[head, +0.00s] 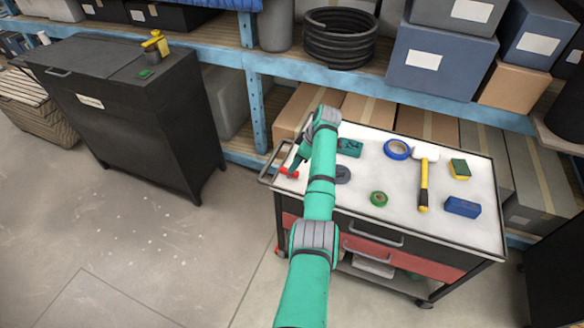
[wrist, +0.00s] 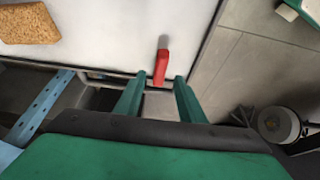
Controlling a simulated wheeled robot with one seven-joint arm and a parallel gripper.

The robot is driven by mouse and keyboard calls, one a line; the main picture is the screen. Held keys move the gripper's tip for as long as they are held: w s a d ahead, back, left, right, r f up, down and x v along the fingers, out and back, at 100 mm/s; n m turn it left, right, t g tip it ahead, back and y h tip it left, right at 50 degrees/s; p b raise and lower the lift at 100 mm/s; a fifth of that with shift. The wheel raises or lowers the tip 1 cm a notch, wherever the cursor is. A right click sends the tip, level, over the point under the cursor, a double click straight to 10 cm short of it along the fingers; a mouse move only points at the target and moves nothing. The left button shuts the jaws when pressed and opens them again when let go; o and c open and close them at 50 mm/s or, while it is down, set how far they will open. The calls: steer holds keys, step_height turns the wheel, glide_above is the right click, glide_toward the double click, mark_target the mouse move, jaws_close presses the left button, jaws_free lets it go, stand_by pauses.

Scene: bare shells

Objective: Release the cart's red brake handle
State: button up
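The cart (head: 405,180) has a white top, dark sides and one red drawer, and stands right of centre in the head view. Its red brake handle (head: 289,173) is at the left end of the top, partly hidden by my arm. In the wrist view the red handle (wrist: 161,68) stands at the cart's edge, with a grey part at its far end. My gripper (wrist: 160,79) is open, one green finger on each side of the handle's near end, with gaps visible on both sides. In the head view my gripper (head: 299,160) is above the handle, its fingers hard to make out.
A blue shelf (head: 256,105) stands behind. A black cabinet (head: 130,130) is at left, with open floor between.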

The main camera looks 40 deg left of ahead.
steer(key=v, duration=0.6)
stand_by(0.4)
